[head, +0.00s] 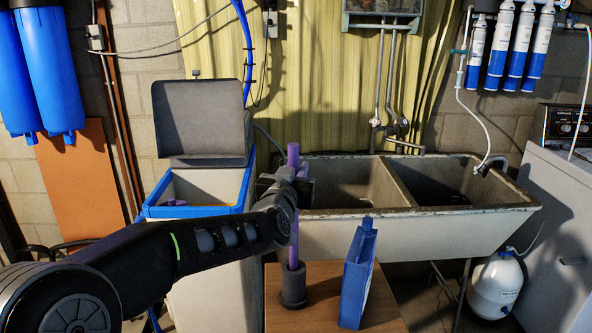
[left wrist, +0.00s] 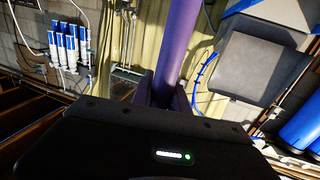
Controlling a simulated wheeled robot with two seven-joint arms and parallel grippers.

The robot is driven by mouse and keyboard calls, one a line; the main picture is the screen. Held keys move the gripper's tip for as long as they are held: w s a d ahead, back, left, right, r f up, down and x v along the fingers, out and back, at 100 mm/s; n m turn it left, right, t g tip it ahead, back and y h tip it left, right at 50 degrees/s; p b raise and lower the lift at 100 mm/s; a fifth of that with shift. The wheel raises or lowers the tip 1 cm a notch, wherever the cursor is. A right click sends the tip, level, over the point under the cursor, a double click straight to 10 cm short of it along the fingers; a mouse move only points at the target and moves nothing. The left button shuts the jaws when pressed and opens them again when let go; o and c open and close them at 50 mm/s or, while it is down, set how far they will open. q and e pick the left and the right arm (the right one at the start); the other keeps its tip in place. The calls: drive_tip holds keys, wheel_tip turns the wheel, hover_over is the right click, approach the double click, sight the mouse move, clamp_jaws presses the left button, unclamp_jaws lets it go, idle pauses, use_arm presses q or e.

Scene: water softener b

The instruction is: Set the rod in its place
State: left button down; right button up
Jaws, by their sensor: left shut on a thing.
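The purple rod (head: 293,235) stands upright in the head view. Its lower end meets a dark round holder (head: 293,288) on the small wooden table; I cannot tell how deep it sits. My left gripper (head: 297,182) is shut on the rod near its upper end. In the left wrist view the rod (left wrist: 179,45) rises between the fingers (left wrist: 163,92). The water softener tank (head: 195,188), with a blue rim and raised grey lid (head: 201,118), stands left of the rod. A purple part (head: 175,202) shows inside it. My right gripper is not in view.
A blue flat container (head: 357,277) stands on the wooden table (head: 325,292), right of the holder. A double stone sink (head: 415,228) lies behind. A white pressure tank (head: 496,284) stands at the right. Blue filters (head: 50,70) hang at upper left.

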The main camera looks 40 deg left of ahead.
use_arm(q)
drive_tip(key=shift+f+b, duration=1.25)
drive_tip(key=shift+f, duration=0.35)
drive_tip(key=c, duration=1.2)
unclamp_jaws()
drive_tip(key=shift+s, duration=0.15)
drive_tip(key=b+v, duration=0.1)
drive_tip(key=v, duration=0.6)
drive_tip(key=shift+s+d, duration=0.2)
drive_tip(key=shift+s, duration=0.05)
